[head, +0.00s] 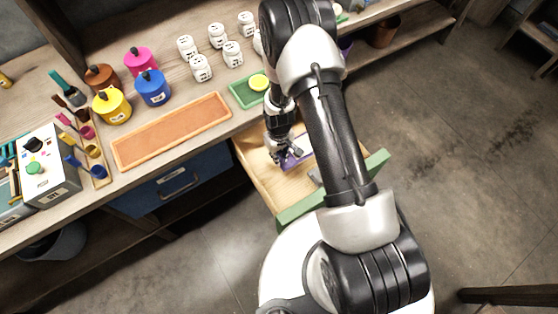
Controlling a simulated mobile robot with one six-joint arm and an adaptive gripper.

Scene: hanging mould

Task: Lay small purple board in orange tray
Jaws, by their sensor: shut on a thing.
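The small purple board (291,163) shows in the open drawer, partly hidden by my gripper and arm. My gripper (289,158) is down in the drawer, shut on the purple board. I cannot tell whether the board still touches the drawer floor. The orange tray (172,130) lies flat on the workbench, left of the drawer, and looks empty.
The open drawer (258,172) with a green front juts out from the bench. A green tray (241,94) holding a yellow-green round thing (259,82) is behind it. Several coloured pots, including a blue one (153,88), and white jars (201,68) stand behind the orange tray.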

